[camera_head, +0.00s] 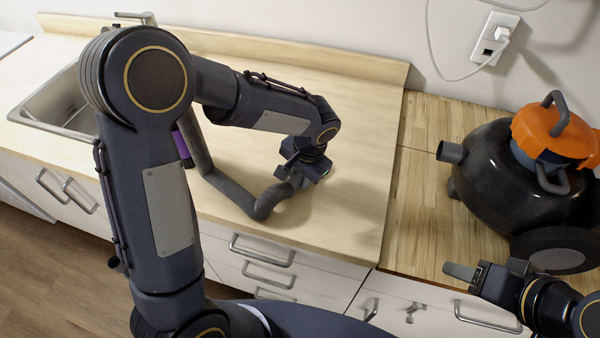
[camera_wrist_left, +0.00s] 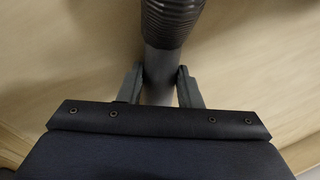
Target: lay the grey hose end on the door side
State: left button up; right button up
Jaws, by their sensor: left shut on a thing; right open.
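The grey hose (camera_head: 235,193) lies bent over the light wooden counter, partly hidden behind my left arm. My left gripper (camera_head: 300,180) is shut on the hose's end, low over the counter. In the left wrist view the smooth grey hose end (camera_wrist_left: 158,88) sits between the two fingers of my left gripper (camera_wrist_left: 160,80), with the dark ribbed hose part beyond it. My right gripper (camera_head: 466,272) is open and empty at the lower right, in front of the right-hand counter. I cannot tell which side is the door side.
A black vacuum body with an orange top (camera_head: 495,165) stands on the right-hand wooden counter (camera_head: 415,190). A metal sink (camera_head: 60,110) is at the left. A wall socket (camera_head: 495,38) with a cable is at the back. The left counter (camera_head: 350,140) is clear around the gripper.

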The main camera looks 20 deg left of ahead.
pick_arm(q)
jog(key=o, duration=0.5)
jog(key=shift+f, duration=0.15)
jog(key=o, duration=0.5)
jog(key=shift+c, duration=0.2)
jog(key=shift+r, duration=0.3)
notch_tip(320, 180, up, 12)
jog(key=s+d, duration=0.1)
jog(key=d, duration=0.1)
jog(key=s+a+r+n+h, duration=0.2)
jog(key=s+a+n+h, duration=0.1)
jog(key=s+a, duration=0.55)
jog(key=s+f+n+t+h, duration=0.1)
jog(key=s+n+t, duration=0.1)
jog(key=s, duration=0.3)
jog(key=s+a+f+n+t+h, duration=0.1)
jog(key=s+n+t, duration=0.1)
jog(key=s, duration=0.4)
jog(key=shift+s+a+f+t+h+b, duration=0.15)
jog(key=shift+s+f+t+h+b, duration=0.15)
jog(key=shift+f+h, duration=0.1)
